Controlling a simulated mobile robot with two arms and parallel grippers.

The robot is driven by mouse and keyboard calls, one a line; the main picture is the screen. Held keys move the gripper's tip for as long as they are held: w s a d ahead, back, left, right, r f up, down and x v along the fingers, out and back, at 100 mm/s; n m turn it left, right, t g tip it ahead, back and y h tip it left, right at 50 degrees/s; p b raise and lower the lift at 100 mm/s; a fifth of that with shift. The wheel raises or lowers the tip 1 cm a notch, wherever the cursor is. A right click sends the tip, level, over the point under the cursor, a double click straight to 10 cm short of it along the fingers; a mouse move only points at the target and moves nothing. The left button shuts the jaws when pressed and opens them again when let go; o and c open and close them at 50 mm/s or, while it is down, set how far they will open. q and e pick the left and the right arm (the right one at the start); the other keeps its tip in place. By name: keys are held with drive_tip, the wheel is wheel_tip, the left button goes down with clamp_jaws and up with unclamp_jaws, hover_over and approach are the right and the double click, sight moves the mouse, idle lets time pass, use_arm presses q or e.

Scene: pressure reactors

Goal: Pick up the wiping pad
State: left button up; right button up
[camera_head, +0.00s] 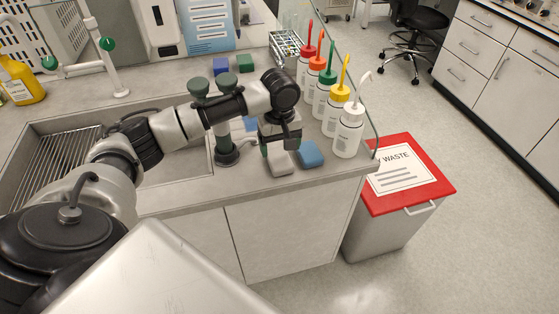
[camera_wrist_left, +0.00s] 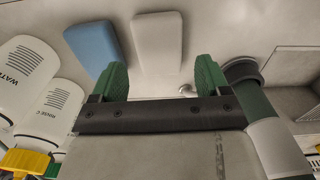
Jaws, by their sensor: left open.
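Two flat pads lie side by side near the front edge of the counter, a pale grey-white one (camera_head: 283,164) and a blue one (camera_head: 310,153). Either may be the wiping pad. In the left wrist view the pale pad (camera_wrist_left: 157,42) lies just beyond and between my fingertips, and the blue pad (camera_wrist_left: 92,46) lies to its left. My left gripper (camera_head: 280,148) points down over the pale pad and hides part of it. Its green fingers (camera_wrist_left: 161,72) are open, with nothing seen between them. My right gripper is not in view.
Several wash bottles (camera_head: 347,133) stand right of the pads. A dark green-topped tap (camera_head: 225,145) stands close on the left, beside the sink (camera_head: 180,172). A red-lidded waste bin (camera_head: 440,180) stands below the counter's right end. Small blue (camera_head: 221,65) and green (camera_head: 245,63) blocks lie behind.

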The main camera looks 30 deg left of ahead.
sight(279, 158)
use_arm(q)
drive_tip(key=f, duration=0.5)
drive_tip(key=shift+w+a+f, duration=0.2)
drive_tip(key=shift+w+f, duration=0.05)
drive_tip(key=shift+f, duration=0.05)
drive_tip(key=c, duration=0.7)
drive_tip(key=shift+o, duration=0.2)
drive_tip(key=shift+r, duration=0.1)
drive_tip(key=shift+r, duration=0.1)
drive_tip(key=shift+r, duration=0.6)
wheel_tip(279, 158, up, 3)
drive_tip(key=shift+f, duration=0.1)
drive_tip(key=s+d+r, duration=0.5)
drive_tip(key=d+r, duration=0.1)
drive_tip(key=d, duration=0.4)
drive_tip(key=shift+d+r, duration=0.3)
drive_tip(key=shift+r, duration=0.1)
drive_tip(key=shift+s, duration=0.1)
